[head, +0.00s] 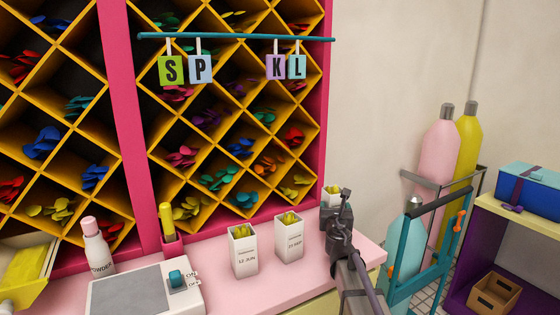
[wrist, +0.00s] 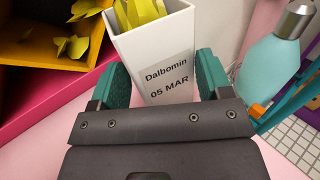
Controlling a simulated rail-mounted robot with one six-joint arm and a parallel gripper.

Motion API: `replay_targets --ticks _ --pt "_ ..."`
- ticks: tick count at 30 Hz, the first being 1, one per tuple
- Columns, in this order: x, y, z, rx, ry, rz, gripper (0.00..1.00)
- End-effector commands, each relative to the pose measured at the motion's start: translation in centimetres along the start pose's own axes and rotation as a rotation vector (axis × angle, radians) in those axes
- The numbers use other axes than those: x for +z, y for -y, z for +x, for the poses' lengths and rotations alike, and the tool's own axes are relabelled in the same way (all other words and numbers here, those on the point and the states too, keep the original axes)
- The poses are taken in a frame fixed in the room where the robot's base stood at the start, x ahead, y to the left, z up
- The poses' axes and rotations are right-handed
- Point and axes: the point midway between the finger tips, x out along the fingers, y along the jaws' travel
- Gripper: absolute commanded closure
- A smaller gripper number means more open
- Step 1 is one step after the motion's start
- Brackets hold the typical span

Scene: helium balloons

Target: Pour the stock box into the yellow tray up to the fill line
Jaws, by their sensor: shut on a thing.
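My gripper (head: 338,203) is at the right end of the pink counter, shut on a white stock box (head: 333,190). In the wrist view the box (wrist: 160,50) stands between my teal finger pads (wrist: 163,80), with yellow pieces at its open top. Its label reads "Dalbomin 05 MAR". Two similar white boxes with yellow pieces stand to its left, one labelled 12 JUN (head: 243,255) and one 23 SEP (head: 288,240). A yellow tray (head: 28,292) with yellow inside is at the far left, cut off by the picture edge. I cannot make out a fill line.
A scale-like device (head: 130,292) and a powder bottle (head: 97,248) stand between the tray and the boxes. A yellow-capped tube (head: 168,222) stands behind. Diamond shelves (head: 130,130) rise at the back. A teal cart (head: 415,250) with gas bottles is at the right.

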Motion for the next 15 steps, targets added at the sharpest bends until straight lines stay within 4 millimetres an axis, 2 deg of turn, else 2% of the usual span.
replay_targets --ticks 15 --pt "4.1 0.0 0.0 0.0 0.0 0.0 0.81"
